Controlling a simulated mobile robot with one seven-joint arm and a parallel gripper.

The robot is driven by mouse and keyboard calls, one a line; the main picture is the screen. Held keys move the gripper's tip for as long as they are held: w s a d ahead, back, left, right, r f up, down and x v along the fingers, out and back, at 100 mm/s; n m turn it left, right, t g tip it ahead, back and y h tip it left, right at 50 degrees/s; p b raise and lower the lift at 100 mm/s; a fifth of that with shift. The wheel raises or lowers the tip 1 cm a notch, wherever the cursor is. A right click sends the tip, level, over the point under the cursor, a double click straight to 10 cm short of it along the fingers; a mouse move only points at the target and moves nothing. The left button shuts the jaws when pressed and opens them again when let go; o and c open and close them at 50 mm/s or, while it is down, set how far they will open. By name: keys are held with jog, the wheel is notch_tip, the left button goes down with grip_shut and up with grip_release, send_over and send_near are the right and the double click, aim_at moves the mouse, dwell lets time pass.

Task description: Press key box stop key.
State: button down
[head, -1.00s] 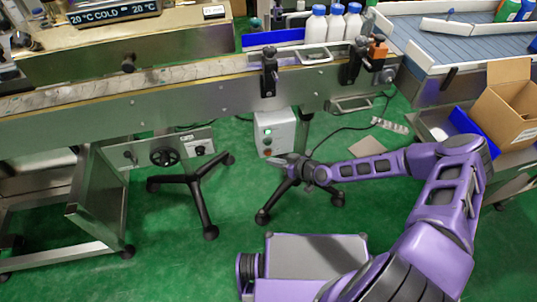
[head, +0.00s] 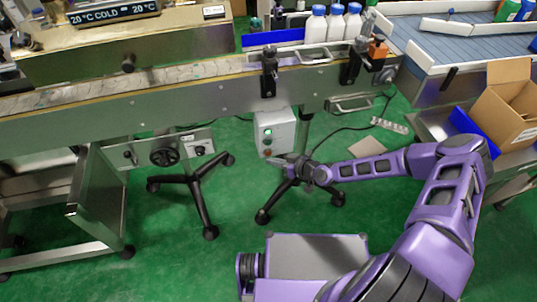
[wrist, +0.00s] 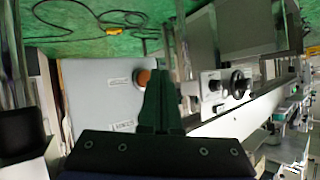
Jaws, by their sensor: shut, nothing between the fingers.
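The key box (head: 263,138) is a small pale box under the conveyor, with a green lit button (head: 268,132) and darker buttons below it. In the wrist view, its grey face (wrist: 90,95) carries two white labels and one orange-red round button (wrist: 142,77). My gripper (head: 278,160) is just below and in front of the box in the head view. In the wrist view my gripper (wrist: 160,75) has its fingers shut and empty, with the tips beside the orange-red button, partly covering it. I cannot tell whether they touch. The lettering is too small to read.
The conveyor (head: 200,100) runs above the box. A black-footed stand (head: 195,185) is to the left, and another leg base (head: 264,215) is close below my gripper. A dark cable (head: 340,128) lies on the green floor (head: 180,260). Floor at the lower left is clear.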

jog(key=shift+w, duration=0.1)
jog(key=shift+w+a, duration=0.15)
jog(key=shift+w, duration=0.15)
jog(key=shift+w+a, duration=0.1)
jog(key=shift+w, duration=0.3)
dwell(1.0)
jog(key=shift+s, duration=0.1)
jog(key=shift+s+d, duration=0.25)
jog(key=shift+s, duration=0.45)
jog(key=shift+s+p, duration=0.1)
jog(key=shift+p, duration=0.2)
jog(key=shift+s+d+p, duration=0.25)
jog(key=shift+s, duration=0.5)
jog(key=shift+s+d+p, duration=0.2)
jog(key=shift+s, duration=0.6)
jog(key=shift+s+d+p, duration=0.25)
jog(key=shift+s, duration=0.5)
